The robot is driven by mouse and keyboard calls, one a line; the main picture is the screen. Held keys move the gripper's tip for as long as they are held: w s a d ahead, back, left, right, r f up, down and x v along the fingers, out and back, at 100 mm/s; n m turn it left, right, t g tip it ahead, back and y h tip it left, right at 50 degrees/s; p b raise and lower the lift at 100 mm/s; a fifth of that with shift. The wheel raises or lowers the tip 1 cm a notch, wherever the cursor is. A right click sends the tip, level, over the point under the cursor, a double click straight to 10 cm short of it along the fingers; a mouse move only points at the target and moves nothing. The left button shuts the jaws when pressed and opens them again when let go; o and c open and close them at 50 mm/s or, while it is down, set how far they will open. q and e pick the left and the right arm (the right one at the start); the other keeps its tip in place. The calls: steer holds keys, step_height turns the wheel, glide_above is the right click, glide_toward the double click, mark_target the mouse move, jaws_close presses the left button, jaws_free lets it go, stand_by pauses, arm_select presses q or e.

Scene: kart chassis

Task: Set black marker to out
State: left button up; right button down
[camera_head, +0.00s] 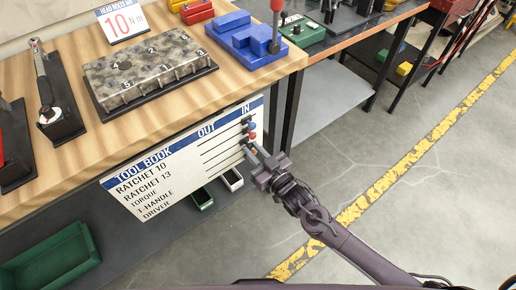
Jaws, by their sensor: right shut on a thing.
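The white tool book board (150,195) hangs on the front of the wooden bench, with an OUT column and an IN column to its right. Small markers sit in a column under IN, near the board's right edge. A dark one (246,121) is at the top, with a blue one (252,127) and a red one (252,136) below. My right gripper (250,150) is at the lower end of this column, against the board's right side. It is shut on a small marker, whose colour its fingers mostly hide. My left gripper is out of view.
The wooden bench top (50,80) above carries a torque wrench (43,80), a numbered metal block (150,67) and a blue fixture (245,35).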

steer(key=s+a, duration=0.4)
steer(key=a, duration=0.1)
steer(key=s+a, duration=0.2)
steer(key=a, duration=0.1)
steer(key=shift+a, duration=0.15)
steer(key=shift+s+a, duration=0.15)
steer(key=shift+a, duration=0.05)
steer(key=c, duration=1.3)
jaws_free()
steer(key=shift+s+a, duration=0.1)
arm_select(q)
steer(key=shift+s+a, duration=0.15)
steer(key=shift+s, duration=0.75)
arm_select(e)
glide_toward(212, 158)
steer(key=v, duration=0.3)
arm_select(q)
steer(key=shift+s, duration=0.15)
arm_select(e)
steer(key=shift+s+f, duration=0.1)
steer(key=shift+s, duration=0.05)
